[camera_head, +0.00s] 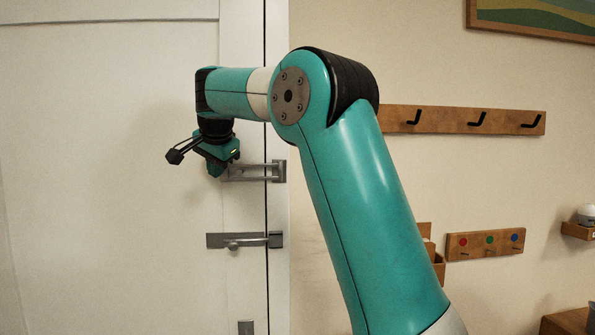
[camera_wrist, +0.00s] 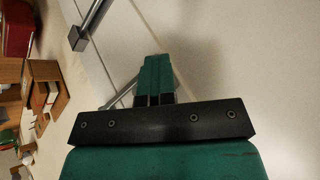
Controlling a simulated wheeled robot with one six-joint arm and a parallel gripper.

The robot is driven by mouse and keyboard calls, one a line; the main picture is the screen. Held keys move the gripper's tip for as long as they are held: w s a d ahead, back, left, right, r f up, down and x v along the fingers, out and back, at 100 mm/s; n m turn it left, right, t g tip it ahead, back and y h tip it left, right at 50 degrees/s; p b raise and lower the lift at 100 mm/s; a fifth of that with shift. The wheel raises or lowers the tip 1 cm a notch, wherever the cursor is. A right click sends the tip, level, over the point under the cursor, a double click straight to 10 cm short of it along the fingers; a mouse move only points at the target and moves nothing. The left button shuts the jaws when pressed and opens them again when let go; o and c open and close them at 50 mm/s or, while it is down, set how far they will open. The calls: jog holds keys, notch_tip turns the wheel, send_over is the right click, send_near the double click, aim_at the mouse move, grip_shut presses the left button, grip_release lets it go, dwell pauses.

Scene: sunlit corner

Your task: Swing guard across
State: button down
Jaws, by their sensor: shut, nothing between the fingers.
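The metal guard (camera_head: 256,178) is a narrow grey loop on the white door (camera_head: 120,180). It reaches from a plate on the frame, right of the dark door seam, leftward over the seam. Its left end meets my gripper in the picture and is partly hidden. My gripper (camera_head: 215,172) is shut and empty, pointing down close to the door at that end; I cannot tell if they touch. In the wrist view the shut fingers (camera_wrist: 155,82) show in the middle, with a thin grey bar (camera_wrist: 122,94) behind them, probably the guard.
A grey bolt (camera_head: 246,241) with a knob sits below the guard, and another small metal fitting (camera_head: 246,327) lower down. A hook rail (camera_head: 455,120) and a board with coloured dots (camera_head: 486,244) hang on the right wall. The door left of my gripper is bare.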

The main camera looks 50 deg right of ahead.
jog(key=shift+w+d+r, duration=0.1)
jog(key=shift+d+r, duration=0.1)
jog(key=shift+d, duration=0.25)
jog(key=shift+a, duration=0.1)
jog(key=s+a+r+p, duration=0.2)
jog(key=s+a+r, duration=0.1)
jog(key=a+r, duration=0.4)
jog(key=a, duration=0.2)
jog(key=shift+s+a+r, duration=0.2)
jog(key=shift+a+r, duration=0.1)
dwell(0.4)
